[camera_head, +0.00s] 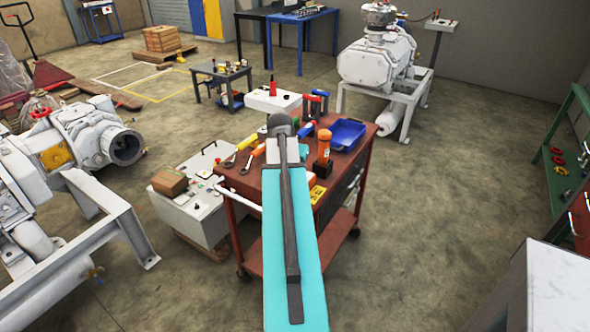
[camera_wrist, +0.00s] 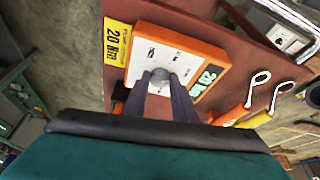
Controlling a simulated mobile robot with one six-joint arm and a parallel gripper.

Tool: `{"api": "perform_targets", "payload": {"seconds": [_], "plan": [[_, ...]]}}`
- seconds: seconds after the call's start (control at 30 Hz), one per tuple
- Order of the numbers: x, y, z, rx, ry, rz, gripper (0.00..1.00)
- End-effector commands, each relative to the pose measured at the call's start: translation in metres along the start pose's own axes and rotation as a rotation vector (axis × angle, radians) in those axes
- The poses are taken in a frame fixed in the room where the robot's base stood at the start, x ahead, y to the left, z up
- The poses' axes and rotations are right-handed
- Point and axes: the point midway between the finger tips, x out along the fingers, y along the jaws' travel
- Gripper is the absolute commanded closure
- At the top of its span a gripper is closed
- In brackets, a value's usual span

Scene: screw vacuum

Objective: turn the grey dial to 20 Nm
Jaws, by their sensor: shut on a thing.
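The grey dial (camera_wrist: 161,74) sits on the white face of an orange-framed box (camera_wrist: 207,56) in the wrist view. My gripper (camera_wrist: 165,86) reaches to it with its two fingers on either side, shut on the dial. The box has small dark marks on its face and a green display along its right edge, which seems to start with 20. A yellow label (camera_wrist: 117,44) reading 20 Nm lies beside the box. In the head view my arm hides the dial and the gripper's fingertips; the yellow label (camera_head: 317,193) shows right of the arm.
The box lies on a red-brown tool cart (camera_head: 344,184). Around my arm stand an orange upright tool (camera_head: 323,146), a blue tray (camera_head: 347,134) and wrenches (camera_head: 245,143). Two ring-ended tools (camera_wrist: 258,84) show in the wrist view. Floor right of the cart is clear.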

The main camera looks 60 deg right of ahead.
Motion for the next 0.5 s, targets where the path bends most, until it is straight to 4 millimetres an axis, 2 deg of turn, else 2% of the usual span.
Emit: {"api": "perform_targets", "payload": {"seconds": [0.2, 0.23, 0.3, 0.33, 0.5], "plan": [[-0.0002, -0.0001, -0.0016, 0.0, 0.004, -0.001, 0.97], [-0.0002, -0.0001, -0.0016, 0.0, 0.004, -0.001, 0.72], [-0.0001, 0.0, -0.0014, -0.001, 0.003, -0.001, 0.6], [-0.0001, 0.0001, -0.0013, -0.001, 0.003, -0.001, 0.56], [0.0, 0.0003, -0.0008, -0.001, 0.002, -0.001, 0.56]]}}
